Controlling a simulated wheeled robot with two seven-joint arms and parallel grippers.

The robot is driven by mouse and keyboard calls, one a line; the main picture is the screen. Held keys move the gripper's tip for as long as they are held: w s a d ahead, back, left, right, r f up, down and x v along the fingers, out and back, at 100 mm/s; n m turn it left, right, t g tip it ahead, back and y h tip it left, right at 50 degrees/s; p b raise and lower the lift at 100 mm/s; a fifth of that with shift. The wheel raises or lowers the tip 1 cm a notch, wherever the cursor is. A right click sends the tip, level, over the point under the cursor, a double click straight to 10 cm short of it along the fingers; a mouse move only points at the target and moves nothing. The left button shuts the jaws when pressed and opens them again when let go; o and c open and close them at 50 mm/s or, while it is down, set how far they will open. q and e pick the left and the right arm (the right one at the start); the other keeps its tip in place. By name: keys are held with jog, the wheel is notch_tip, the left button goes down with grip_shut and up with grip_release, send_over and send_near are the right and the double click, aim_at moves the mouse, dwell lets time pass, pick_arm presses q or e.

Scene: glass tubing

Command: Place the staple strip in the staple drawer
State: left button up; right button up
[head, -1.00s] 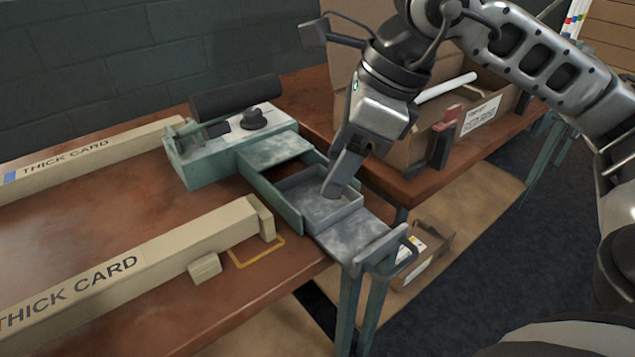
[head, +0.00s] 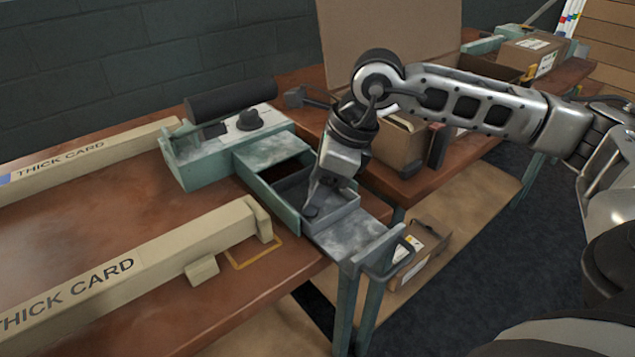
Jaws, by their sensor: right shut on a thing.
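The staple drawer (head: 340,219) is a grey open tray pulled out of the green stapler machine (head: 215,165) at the table's edge. My right gripper (head: 311,211) points down into the drawer, its fingertips low near the tray floor on the left side. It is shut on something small. The staple strip cannot be made out; the fingers and drawer walls hide what is held. My left gripper is not in view.
Two beige THICK CARD rails (head: 130,275) run along the brown table (head: 110,220) at left. A cardboard box (head: 399,145) stands on the bench behind my arm. A small box (head: 418,250) sits on a lower shelf. A metal handle (head: 378,243) fronts the drawer.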

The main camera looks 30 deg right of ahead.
jog(key=shift+f, duration=0.15)
jog(key=o, duration=0.7)
jog(key=shift+r, duration=0.35)
jog(key=v, duration=1.1)
jog(key=shift+s+d+r, duration=0.15)
jog(key=shift+s+r, duration=0.1)
jog(key=shift+r, duration=0.05)
